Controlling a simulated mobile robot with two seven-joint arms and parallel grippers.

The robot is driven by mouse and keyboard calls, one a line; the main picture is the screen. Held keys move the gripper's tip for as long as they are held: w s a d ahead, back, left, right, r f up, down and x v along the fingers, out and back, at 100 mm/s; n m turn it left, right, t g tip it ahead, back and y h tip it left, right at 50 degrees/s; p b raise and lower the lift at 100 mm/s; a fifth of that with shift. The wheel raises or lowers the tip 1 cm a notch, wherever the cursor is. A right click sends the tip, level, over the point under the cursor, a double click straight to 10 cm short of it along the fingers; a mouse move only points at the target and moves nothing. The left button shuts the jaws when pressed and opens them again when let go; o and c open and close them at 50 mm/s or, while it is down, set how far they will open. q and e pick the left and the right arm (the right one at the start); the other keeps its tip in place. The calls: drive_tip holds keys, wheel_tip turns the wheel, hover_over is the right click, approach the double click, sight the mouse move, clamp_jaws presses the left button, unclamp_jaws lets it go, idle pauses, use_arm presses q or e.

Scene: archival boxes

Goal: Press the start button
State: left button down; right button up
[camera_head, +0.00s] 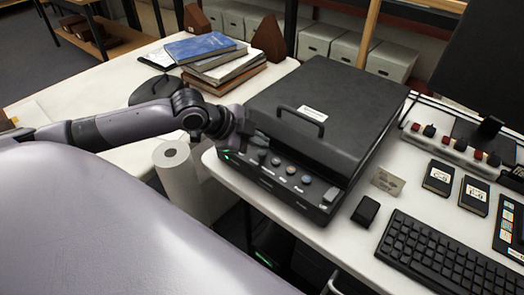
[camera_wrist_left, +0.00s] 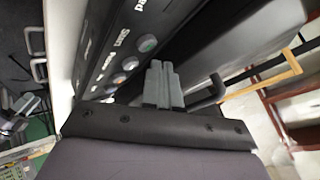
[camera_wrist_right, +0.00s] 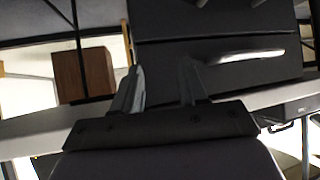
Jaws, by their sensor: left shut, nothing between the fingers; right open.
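The black scanner (camera_head: 325,105) with a handle on its lid stands on the white table. Its front panel has a row of round buttons (camera_head: 291,170) and a grey rectangular key at the right end. In the left wrist view a "Start" label shows beside the round buttons (camera_wrist_left: 130,64); I cannot tell for sure which button it marks. My left gripper (camera_head: 254,139) is shut and empty, close above the left part of the panel; contact cannot be judged. Its fingers (camera_wrist_left: 161,68) hide some of the panel. My right gripper (camera_wrist_right: 160,72) is open and empty, outside the head view.
A keyboard (camera_head: 455,255), a black mouse (camera_head: 365,211) and small black boxes lie right of the scanner. Books (camera_head: 225,65) are stacked behind left. A white paper roll (camera_head: 178,175) stands below my left forearm. A dark cabinet front (camera_wrist_right: 220,60) faces my right gripper.

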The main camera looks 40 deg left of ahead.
sight(258, 155)
use_arm(q)
drive_tip(key=shift+f, duration=0.1)
drive_tip(key=shift+f, duration=0.3)
drive_tip(key=shift+f, duration=0.6)
idle(1.0)
drive_tip(key=shift+r+p, duration=0.95)
drive_tip(key=shift+p, duration=0.35)
drive_tip(key=shift+r, duration=0.1)
wheel_tip(258, 155, up, 5)
drive_tip(key=p, duration=0.5)
drive_tip(key=shift+p, duration=0.3)
